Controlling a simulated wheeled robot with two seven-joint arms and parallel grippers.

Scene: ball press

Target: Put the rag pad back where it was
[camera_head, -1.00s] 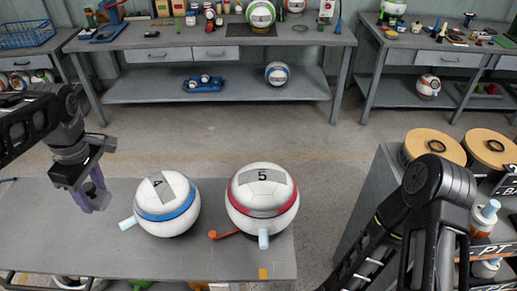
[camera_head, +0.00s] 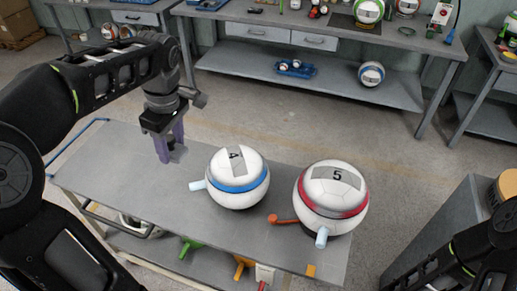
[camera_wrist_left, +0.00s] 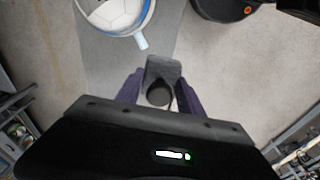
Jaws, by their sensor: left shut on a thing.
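My left gripper (camera_head: 170,148), with purple fingers, is over the left part of the grey cart top in the head view. It is shut on a small grey rag pad (camera_head: 179,154), which shows between and beyond the fingers in the left wrist view (camera_wrist_left: 163,70). A dark round part sits on the pad's near side. I cannot tell whether the pad touches the cart top (camera_head: 110,165). My right gripper is out of view; only part of that arm shows at the lower right.
Ball 4 (camera_head: 238,190), with a blue band, stands right of my left gripper. Ball 5 (camera_head: 332,190), with a red band, is further right, with an orange-handled part (camera_head: 284,220) beside it. The cart's left end is clear. A workbench (camera_head: 310,75) stands behind, across open floor.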

